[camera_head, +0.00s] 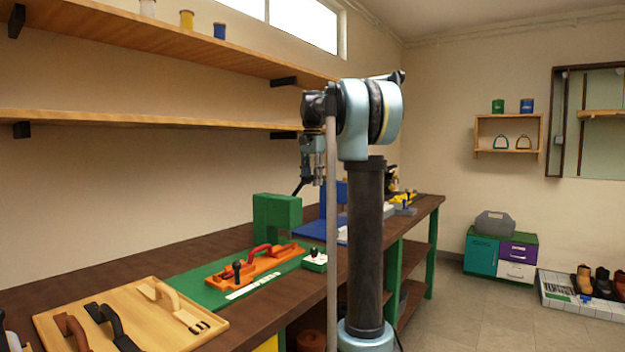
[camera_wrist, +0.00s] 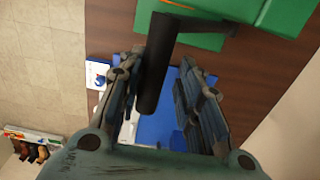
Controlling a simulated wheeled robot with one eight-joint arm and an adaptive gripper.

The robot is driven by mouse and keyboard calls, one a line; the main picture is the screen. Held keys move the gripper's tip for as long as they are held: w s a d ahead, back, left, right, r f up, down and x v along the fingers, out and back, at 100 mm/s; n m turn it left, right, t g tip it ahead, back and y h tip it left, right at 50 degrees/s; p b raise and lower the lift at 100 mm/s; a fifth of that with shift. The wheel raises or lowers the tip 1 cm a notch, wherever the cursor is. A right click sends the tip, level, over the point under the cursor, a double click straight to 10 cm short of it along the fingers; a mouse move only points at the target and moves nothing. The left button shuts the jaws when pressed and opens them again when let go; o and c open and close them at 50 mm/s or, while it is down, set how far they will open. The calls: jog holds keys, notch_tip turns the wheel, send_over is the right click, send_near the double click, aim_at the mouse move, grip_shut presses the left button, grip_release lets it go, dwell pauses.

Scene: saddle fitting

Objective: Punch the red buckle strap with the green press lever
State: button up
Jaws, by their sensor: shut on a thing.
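The green press (camera_head: 277,214) stands on the green mat on the bench. Its black lever (camera_head: 299,188) sticks up to the right, and its dark grip shows between my fingers in the wrist view (camera_wrist: 156,75). My gripper (camera_head: 311,181) points down beside the press top and is shut on the lever. The exact finger contact is hard to see. The red buckle strap (camera_head: 262,251) lies in an orange holder (camera_head: 232,272) in front of the press, with black knobs at its ends. The strap is not visible in the wrist view.
A wooden board (camera_head: 150,318) with tan, brown and black straps lies nearer on the bench. A small white and green block (camera_head: 315,263) sits right of the holder. A long shelf (camera_head: 150,119) runs above along the wall.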

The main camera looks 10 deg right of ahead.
jog(key=shift+a, duration=0.1)
jog(key=o, duration=0.5)
jog(key=shift+w, duration=0.1)
jog(key=shift+r, duration=0.15)
jog(key=shift+r, duration=2.9)
